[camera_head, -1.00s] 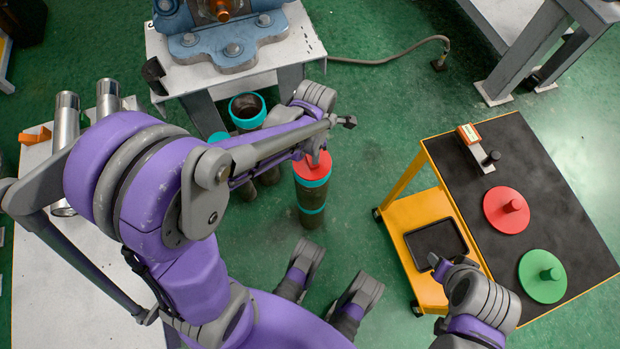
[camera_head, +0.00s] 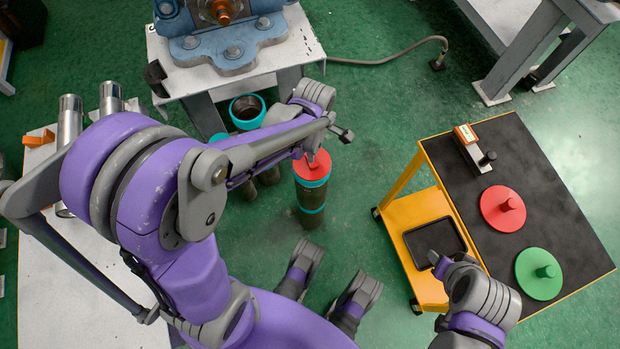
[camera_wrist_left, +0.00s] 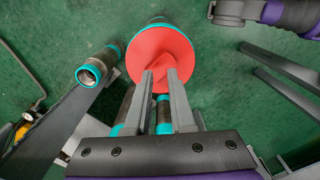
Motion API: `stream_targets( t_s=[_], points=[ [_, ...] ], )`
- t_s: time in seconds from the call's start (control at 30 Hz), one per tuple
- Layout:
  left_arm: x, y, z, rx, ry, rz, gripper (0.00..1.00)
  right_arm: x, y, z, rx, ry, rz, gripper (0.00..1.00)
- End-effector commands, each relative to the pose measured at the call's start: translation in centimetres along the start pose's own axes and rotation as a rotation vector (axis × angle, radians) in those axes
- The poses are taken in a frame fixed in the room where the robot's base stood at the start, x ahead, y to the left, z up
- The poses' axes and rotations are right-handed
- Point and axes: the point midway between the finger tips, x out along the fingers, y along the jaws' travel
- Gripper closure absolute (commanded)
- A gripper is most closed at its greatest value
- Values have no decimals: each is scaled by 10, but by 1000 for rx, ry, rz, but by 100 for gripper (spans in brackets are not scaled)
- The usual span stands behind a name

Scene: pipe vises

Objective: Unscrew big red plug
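A big red plug (camera_head: 312,168) with a round disc sits on top of a dark standing pipe (camera_head: 310,197) with teal bands. My left gripper (camera_head: 317,160) is over it from above. In the left wrist view the red disc (camera_wrist_left: 165,50) is large, and the two fingers of the left gripper (camera_wrist_left: 160,75) reach its middle. They look shut on its knob, with red filling the narrow gap. The knob itself is mostly hidden. My right gripper (camera_head: 438,292) is apart from it at the lower right, fingers spread and empty.
An open pipe (camera_head: 246,108) with a teal rim stands behind, close to the left arm. A cart (camera_head: 545,215) on the right carries a red plug (camera_head: 502,208) and a green plug (camera_head: 540,273). A blue vise (camera_head: 225,45) stands on a bench at the back.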

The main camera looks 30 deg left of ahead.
Motion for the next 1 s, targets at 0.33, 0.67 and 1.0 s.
stream_targets(
  t_s=[0.33,0.67,1.0],
  points=[
    [0,-1,-1,533,0,0,78,-2,0,-1,0,1,0,50],
    [0,-2,-1,1019,0,0,78,-3,0,-1,0,1,0,50],
    [0,-3,-2,1285,0,0,78,-4,0,-1,0,1,0,50]
  ],
)
